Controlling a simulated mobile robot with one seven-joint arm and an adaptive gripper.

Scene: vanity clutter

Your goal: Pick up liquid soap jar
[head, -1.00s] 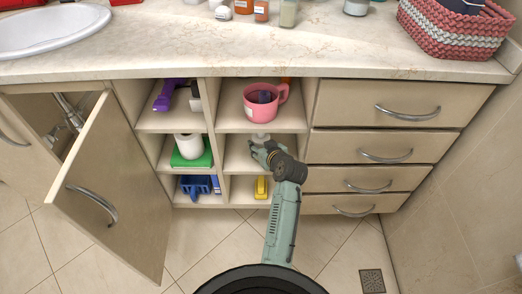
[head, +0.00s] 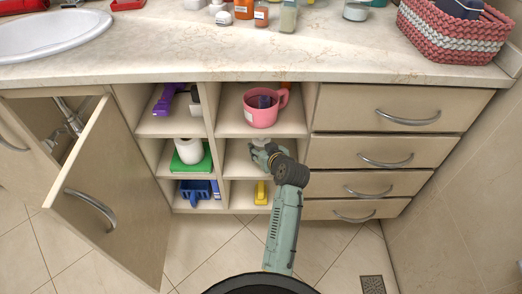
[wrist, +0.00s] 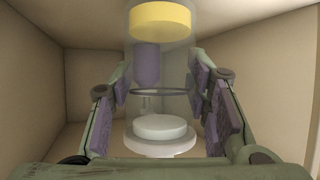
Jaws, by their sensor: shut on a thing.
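My gripper (head: 262,153) reaches into the middle compartment of the open shelves, under the compartment with the pink mug. In the wrist view, my gripper (wrist: 160,88) has its purple-padded fingers on both sides of a clear jar, taken as the liquid soap jar (wrist: 160,22). It is shut on this jar. The jar shows a yellow part at the top of the picture, a purple-grey part below it and a dark ring. A round white part (wrist: 160,128) shows lower down; whether it belongs to the jar is unclear. In the head view, the gripper hides most of the jar.
Shelf boards and side walls enclose my gripper closely. The pink mug (head: 261,107) stands above, and a yellow object (head: 261,192) lies below. A white roll (head: 187,150) and green object (head: 190,163) are left. Closed drawers (head: 370,152) stand right; an open cabinet door (head: 103,195) juts out left.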

